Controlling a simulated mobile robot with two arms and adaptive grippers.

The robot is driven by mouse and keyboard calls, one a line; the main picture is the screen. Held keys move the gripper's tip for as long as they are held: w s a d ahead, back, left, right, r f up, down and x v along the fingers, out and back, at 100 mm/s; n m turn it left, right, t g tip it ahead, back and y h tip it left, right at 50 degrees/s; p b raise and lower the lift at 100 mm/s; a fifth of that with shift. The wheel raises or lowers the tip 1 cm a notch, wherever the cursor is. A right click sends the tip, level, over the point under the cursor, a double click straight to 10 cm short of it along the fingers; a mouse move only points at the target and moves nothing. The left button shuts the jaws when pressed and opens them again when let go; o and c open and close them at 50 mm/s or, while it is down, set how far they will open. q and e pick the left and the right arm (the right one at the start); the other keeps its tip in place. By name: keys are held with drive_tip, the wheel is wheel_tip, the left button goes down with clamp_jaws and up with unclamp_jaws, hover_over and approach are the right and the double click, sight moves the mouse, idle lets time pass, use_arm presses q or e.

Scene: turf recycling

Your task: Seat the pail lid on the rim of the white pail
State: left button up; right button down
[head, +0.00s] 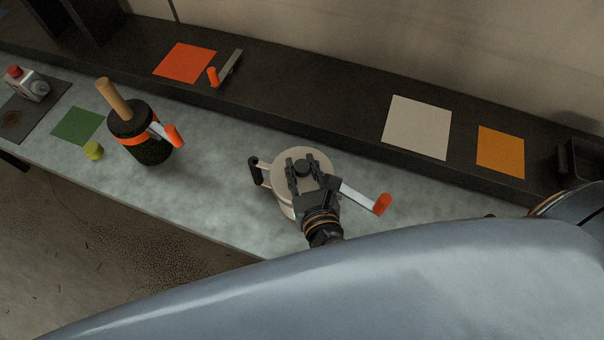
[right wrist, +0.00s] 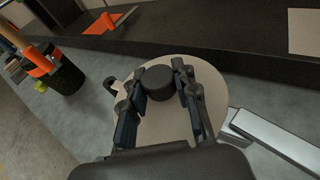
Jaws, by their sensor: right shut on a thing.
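The pail lid (head: 319,161) is a pale beige disc with a black knob in its middle; it fills the centre of the right wrist view (right wrist: 207,77). My right gripper (head: 303,172) is shut on the knob (right wrist: 158,79) from above. The white pail (head: 285,208) stands on the grey counter right under the lid, its wall showing at the lower left. The lid looks roughly level and hides most of the rim. I cannot tell whether lid and rim touch all around. My left gripper is not in view.
A black handle (head: 257,169) shows left of the pail, a metal bar with an orange grip (head: 382,204) to its right. A dark cylinder (head: 150,148) with an orange band stands at left, near a yellow-green cap (head: 93,150). A raised dark ledge (head: 300,120) runs behind.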

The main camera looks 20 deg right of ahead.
drive_tip(key=shift+f, duration=0.25)
drive_tip(key=c, duration=0.6)
unclamp_jaws()
drive_tip(key=shift+s, duration=0.15)
drive_tip(key=v, duration=1.1)
drive_tip(key=shift+s+r, duration=0.2)
drive_tip(key=shift+s, duration=0.15)
